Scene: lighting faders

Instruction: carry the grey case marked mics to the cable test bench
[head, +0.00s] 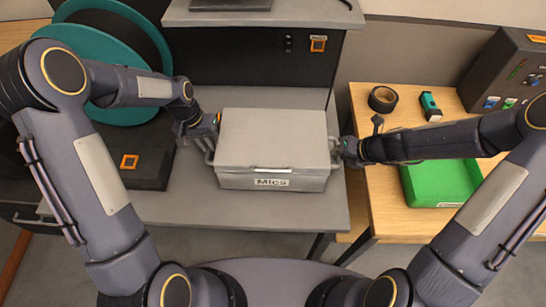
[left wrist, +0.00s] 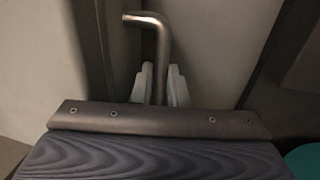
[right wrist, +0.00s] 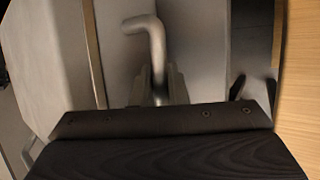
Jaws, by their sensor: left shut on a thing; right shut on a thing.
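The grey case (head: 272,140) has a label reading Mics on its front and a closed lid. It is at a grey work surface (head: 250,207) in the middle of the head view; I cannot tell whether it rests on it or is just above. My left gripper (head: 212,140) is shut on the handle at the case's left side, and that bent metal handle shows between the fingers in the left wrist view (left wrist: 160,60). My right gripper (head: 338,148) is shut on the right-side handle, also seen in the right wrist view (right wrist: 153,60). The case looks level.
A wooden table (head: 385,205) to the right holds a roll of black tape (head: 382,98), a teal-and-black device (head: 430,106), a green tray (head: 438,184) and a dark box with switches (head: 510,75). A teal reel (head: 95,65) stands at the left.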

